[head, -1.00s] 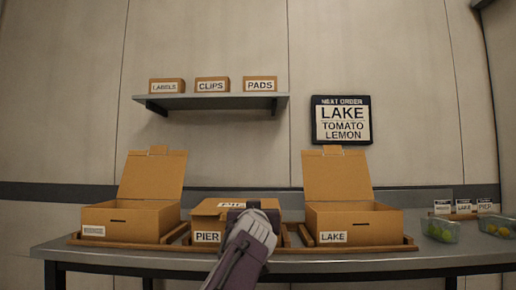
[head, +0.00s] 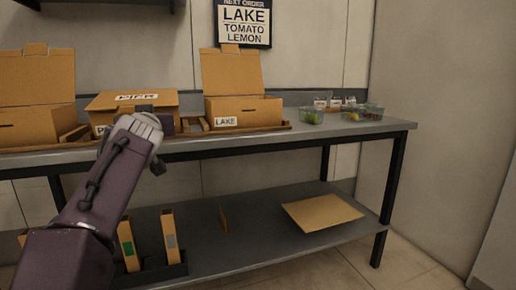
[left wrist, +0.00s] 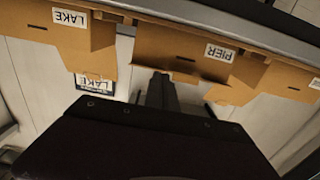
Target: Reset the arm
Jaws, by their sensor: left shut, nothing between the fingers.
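My left gripper (head: 158,124) is shut and empty. In the head view it overlaps the front of the PIER box (head: 164,101); whether it touches the box I cannot tell. The left wrist view is upside down and shows the dark shut fingers (left wrist: 160,90), with the PIER box (left wrist: 180,50) behind. The PIER box's lid is down or nearly down. The LAKE box (head: 255,108) stands to its right with its lid upright; it also shows in the left wrist view (left wrist: 85,38). My right gripper is in neither view.
Another open box (head: 45,115) stands at the left of the table (head: 390,127). Clear tubs (head: 312,116) of produce and small cards stand at the right. The lower shelf (head: 250,258) holds upright cardboard pieces (head: 170,235) and a flat sheet (head: 322,213). An order sign (head: 243,22) hangs behind.

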